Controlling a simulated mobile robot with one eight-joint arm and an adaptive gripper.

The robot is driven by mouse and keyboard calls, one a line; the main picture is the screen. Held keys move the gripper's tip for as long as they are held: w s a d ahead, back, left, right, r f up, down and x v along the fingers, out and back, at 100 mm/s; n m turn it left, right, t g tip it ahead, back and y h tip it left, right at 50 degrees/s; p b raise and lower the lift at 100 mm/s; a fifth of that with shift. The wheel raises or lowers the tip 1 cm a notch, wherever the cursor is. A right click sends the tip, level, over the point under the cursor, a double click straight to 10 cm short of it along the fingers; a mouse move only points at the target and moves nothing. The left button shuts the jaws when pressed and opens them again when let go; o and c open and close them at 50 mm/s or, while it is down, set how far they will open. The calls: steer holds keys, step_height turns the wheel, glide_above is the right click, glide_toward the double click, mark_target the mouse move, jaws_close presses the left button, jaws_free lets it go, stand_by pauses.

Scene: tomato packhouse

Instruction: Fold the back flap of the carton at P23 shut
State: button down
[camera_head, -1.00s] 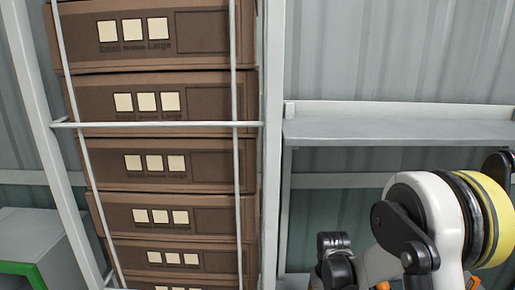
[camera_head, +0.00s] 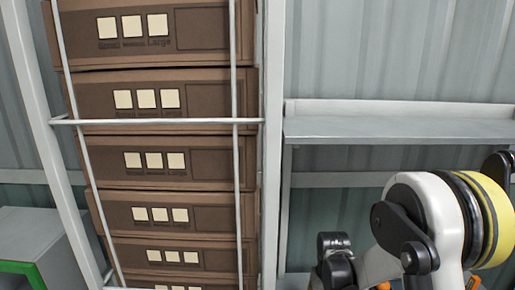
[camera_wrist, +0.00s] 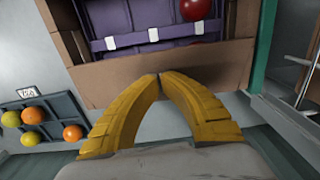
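An open brown carton (camera_wrist: 115,84) with a purple insert (camera_wrist: 120,22) fills the top of the wrist view. A red tomato (camera_wrist: 200,6) sits in it. Brown cardboard panels show along its left, right and near sides; I cannot tell which is the back flap. My gripper (camera_wrist: 158,76) has two yellow fingers whose tips come together in front of the near panel, with nothing seen between them. Whether the tips touch the cardboard is unclear. The head view shows my arm at the lower right, but not the carton or my fingertips.
A dark tray (camera_wrist: 55,122) with several orange and yellow tomatoes lies at the left of the wrist view, near a small white label (camera_wrist: 27,92). A green post (camera_wrist: 262,45) stands right of the carton. The head view shows stacked brown cartons (camera_head: 215,98) in a rack and a grey shelf (camera_head: 400,128).

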steer(key=shift+f+b, duration=0.5)
steer(key=shift+f, duration=0.1)
stand_by(0.3)
steer(key=shift+r+p, duration=2.05)
steer(key=shift+r, duration=1.5)
steer(key=shift+r, duration=0.15)
steer(key=s+r+t+b, duration=0.3)
steer(key=s+r+b, duration=0.2)
steer(key=s+r, duration=0.45)
steer(key=s+r+t+b, duration=0.2)
steer(key=s+t+b, duration=0.1)
steer(key=s, duration=0.7)
steer(key=shift+r+t+b, duration=0.2)
steer(key=shift+t+b, duration=0.2)
steer(key=shift+t, duration=0.2)
